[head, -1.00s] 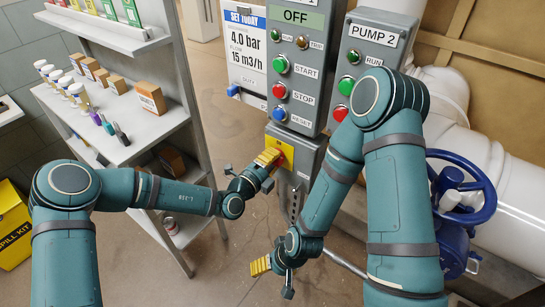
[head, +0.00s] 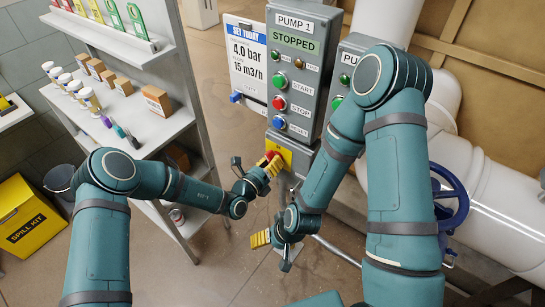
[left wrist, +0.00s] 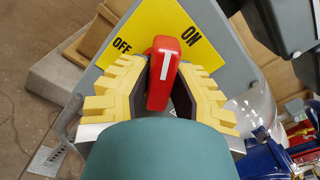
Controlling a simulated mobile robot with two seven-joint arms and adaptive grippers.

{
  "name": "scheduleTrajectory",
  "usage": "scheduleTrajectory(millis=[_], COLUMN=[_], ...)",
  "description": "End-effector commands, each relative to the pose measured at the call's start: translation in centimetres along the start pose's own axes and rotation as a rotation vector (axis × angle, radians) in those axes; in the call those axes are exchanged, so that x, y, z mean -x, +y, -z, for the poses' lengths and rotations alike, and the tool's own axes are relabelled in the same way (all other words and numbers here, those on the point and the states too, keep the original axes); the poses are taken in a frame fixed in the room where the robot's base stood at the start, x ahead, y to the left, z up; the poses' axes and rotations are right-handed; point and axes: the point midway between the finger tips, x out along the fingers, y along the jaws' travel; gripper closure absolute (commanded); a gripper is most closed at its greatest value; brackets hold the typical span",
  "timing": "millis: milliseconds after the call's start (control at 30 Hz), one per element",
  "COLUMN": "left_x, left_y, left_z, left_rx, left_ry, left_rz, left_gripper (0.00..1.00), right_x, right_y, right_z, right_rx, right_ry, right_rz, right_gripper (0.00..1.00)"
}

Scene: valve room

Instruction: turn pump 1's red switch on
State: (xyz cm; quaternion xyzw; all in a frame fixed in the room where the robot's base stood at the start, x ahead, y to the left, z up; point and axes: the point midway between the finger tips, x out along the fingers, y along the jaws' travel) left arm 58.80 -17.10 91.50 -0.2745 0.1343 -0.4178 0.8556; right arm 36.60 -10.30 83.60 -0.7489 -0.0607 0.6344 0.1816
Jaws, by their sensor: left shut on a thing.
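The red switch (left wrist: 164,75) of pump 1 sits on a yellow plate (left wrist: 150,32) marked OFF and ON. In the left wrist view it stands between the yellow fingers of my left gripper (left wrist: 162,92), which is shut on it. The white line on the switch points up in that view, between the two words and somewhat nearer ON. In the head view my left gripper (head: 268,165) partly hides the switch. The display of the pump 1 panel (head: 294,42) reads STOPPED. My right gripper (head: 272,243) hangs lower, away from the panel; its finger opening is unclear.
Green, red and blue buttons (head: 279,103) are on the panel above the switch. The pump 2 panel (head: 345,58) is partly hidden by my right arm. A blue valve wheel (head: 452,200) is at right, a shelf (head: 140,110) at left. Open floor lies between.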

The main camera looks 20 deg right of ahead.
Motion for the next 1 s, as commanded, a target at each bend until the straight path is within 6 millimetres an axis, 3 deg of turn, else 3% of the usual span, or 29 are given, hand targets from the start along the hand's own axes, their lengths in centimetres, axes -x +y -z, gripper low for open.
scheduleTrajectory(millis=[500,1000], left_x=[-0.2,-0.2], left_y=[-0.2,-0.2], left_z=[-0.3,-0.3], left_rx=[-0.446,-0.631], left_ry=[-0.007,-0.008], left_rz=[0.002,0.001], left_gripper=[1.0,1.0], right_x=[2.6,3.3], right_y=[-0.9,-1.1], right_z=[0.3,0.3], right_rx=[0.001,0.0], right_ry=[-0.001,-0.002], right_rz=[0.006,0.007], right_gripper=[0.22,0.22])
